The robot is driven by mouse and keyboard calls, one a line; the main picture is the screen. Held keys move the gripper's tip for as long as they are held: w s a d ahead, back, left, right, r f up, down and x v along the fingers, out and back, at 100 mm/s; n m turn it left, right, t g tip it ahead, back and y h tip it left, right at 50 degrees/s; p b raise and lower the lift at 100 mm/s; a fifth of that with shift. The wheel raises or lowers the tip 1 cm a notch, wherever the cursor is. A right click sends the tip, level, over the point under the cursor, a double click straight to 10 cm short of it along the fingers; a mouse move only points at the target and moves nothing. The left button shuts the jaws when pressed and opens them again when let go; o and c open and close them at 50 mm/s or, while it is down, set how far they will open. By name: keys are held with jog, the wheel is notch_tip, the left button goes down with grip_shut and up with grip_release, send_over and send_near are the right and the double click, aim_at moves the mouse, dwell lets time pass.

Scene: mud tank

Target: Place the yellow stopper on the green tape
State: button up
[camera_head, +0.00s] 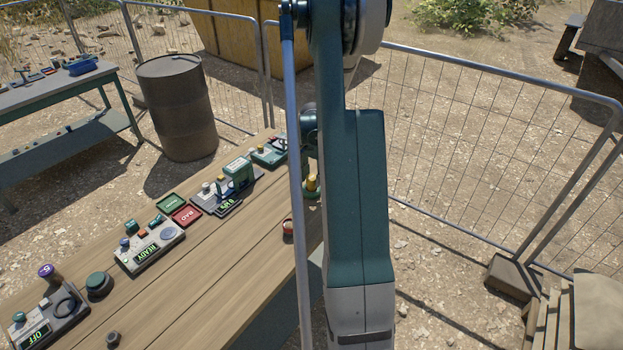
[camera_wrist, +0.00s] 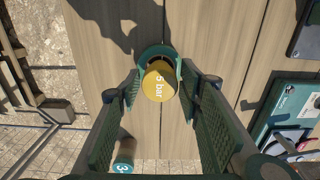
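The yellow stopper (camera_wrist: 159,83), marked "5 bar", shows end-on in the wrist view. The green tape (camera_wrist: 171,52) is a ring just behind it, with part of its dark opening showing. The stopper overlaps the ring; whether it rests fully on it cannot be told. In the head view the yellow stopper (camera_head: 312,183) shows just above the green tape (camera_head: 311,195) near the table's right edge, partly behind my arm. My gripper (camera_wrist: 159,88) has its two green fingers apart, on either side of the stopper, with gaps visible. My arm hides the gripper in the head view.
The wooden table (camera_head: 215,265) carries a READY box (camera_head: 150,245), red and green plates, and several devices along its left side. A brown round piece (camera_head: 287,227) lies near the tape. A green piece marked "3" (camera_wrist: 123,165) shows below the fingers. Metal fencing (camera_head: 470,150) stands beyond.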

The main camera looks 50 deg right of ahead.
aim_at(311, 177)
jog(key=shift+o, duration=0.5)
jog(key=shift+r, duration=0.15)
notch_tip(311, 177, up, 12)
dwell(0.6)
dwell(0.6)
jog(key=shift+a+r, duration=0.1)
